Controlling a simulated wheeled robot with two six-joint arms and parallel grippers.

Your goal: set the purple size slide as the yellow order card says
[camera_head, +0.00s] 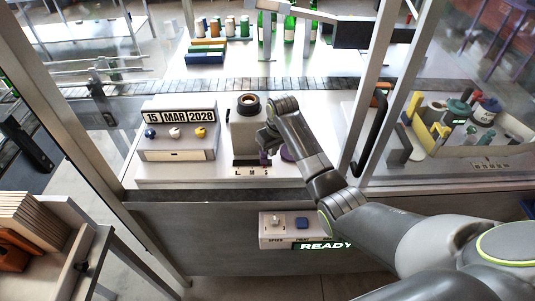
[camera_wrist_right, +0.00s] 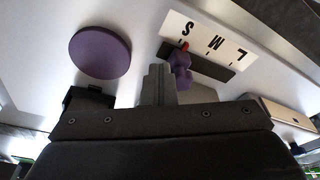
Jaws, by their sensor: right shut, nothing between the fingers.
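The purple size slide (camera_head: 263,158) stands in a dark slot at the S end of the L M S scale (camera_head: 252,172). In the right wrist view the slide (camera_wrist_right: 180,68) has a red tip beside the S mark, and the letters (camera_wrist_right: 213,39) appear upside down. My right gripper (camera_head: 266,141) is over the slot, just by the slide. Its fingers (camera_wrist_right: 158,82) are shut and empty; whether they touch the slide I cannot tell. I cannot make out a yellow order card. My left gripper is not in view.
A grey machine (camera_head: 246,122) with a dark round opening stands behind the slot. A date box (camera_head: 178,132) is at its left. A purple disc (camera_wrist_right: 100,52) is beside the slide. A metal frame post (camera_head: 372,90) and a cluttered tray (camera_head: 470,149) stand at right.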

